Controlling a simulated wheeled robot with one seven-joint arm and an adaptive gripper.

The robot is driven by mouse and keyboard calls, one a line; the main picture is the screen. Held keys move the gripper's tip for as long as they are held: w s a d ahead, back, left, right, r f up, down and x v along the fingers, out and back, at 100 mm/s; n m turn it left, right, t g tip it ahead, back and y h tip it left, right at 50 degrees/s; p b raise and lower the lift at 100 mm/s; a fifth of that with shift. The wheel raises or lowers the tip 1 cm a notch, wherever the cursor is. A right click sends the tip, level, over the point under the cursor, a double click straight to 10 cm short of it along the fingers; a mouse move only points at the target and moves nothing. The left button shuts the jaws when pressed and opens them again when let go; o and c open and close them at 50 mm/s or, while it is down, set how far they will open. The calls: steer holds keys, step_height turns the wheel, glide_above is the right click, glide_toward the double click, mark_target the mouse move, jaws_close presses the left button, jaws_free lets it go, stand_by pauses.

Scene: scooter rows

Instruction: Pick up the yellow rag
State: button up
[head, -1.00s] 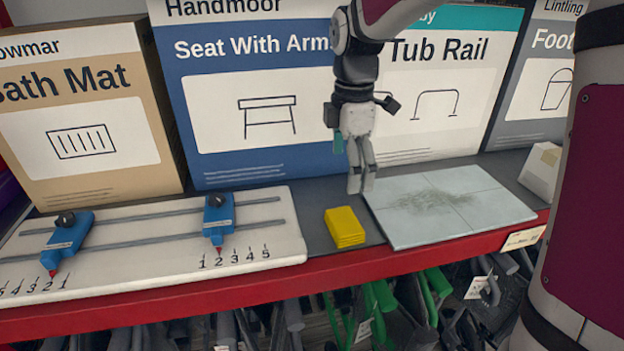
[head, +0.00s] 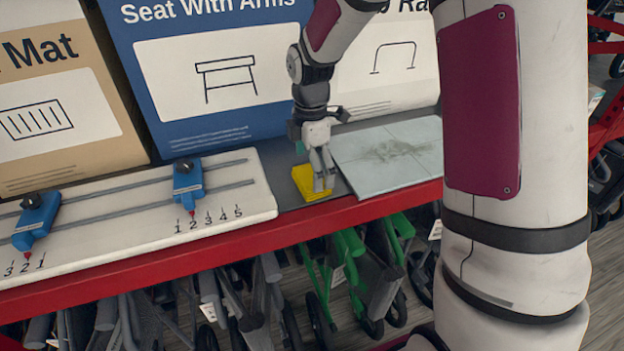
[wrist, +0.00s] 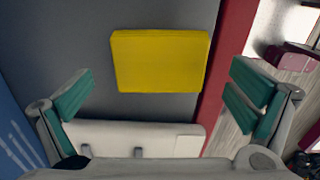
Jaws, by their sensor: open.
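The yellow rag (head: 308,182) is a folded square pad lying flat on the grey shelf, between the white slider board and the pale tile panel. In the wrist view the rag (wrist: 160,61) lies whole and uncovered, ahead of the fingers and between their lines. My gripper (head: 322,186) is above the rag in the head view, pointing down and hiding part of its right side. In the wrist view my gripper (wrist: 163,108) has its teal finger pads wide apart with nothing between them.
The white board (head: 265,203) with blue sliders (head: 188,182) stands left of the rag. The tile panel (head: 390,155) with a dark smudge is right. Large boxes (head: 210,75) stand behind. The red shelf edge (head: 200,240) runs in front, with folded walkers below.

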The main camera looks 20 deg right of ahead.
steer(key=shift+f, duration=1.25)
steer(key=c, duration=1)
steer(key=shift+r, duration=0.8)
step_height(320, 180, up, 2)
steer(key=shift+w+r+b, duration=0.1)
steer(key=shift+b, duration=0.3)
steer(key=s+a, duration=0.3)
steer(key=s, duration=0.1)
steer(key=s+a, duration=0.3)
steer(key=s, duration=0.2)
steer(key=s+a+r, duration=0.1)
steer(key=s+a, duration=0.2)
steer(key=s, duration=0.1)
steer(key=shift+s+r+b, duration=0.1)
steer(key=shift+s+b, duration=0.15)
steer(key=shift+b, duration=0.1)
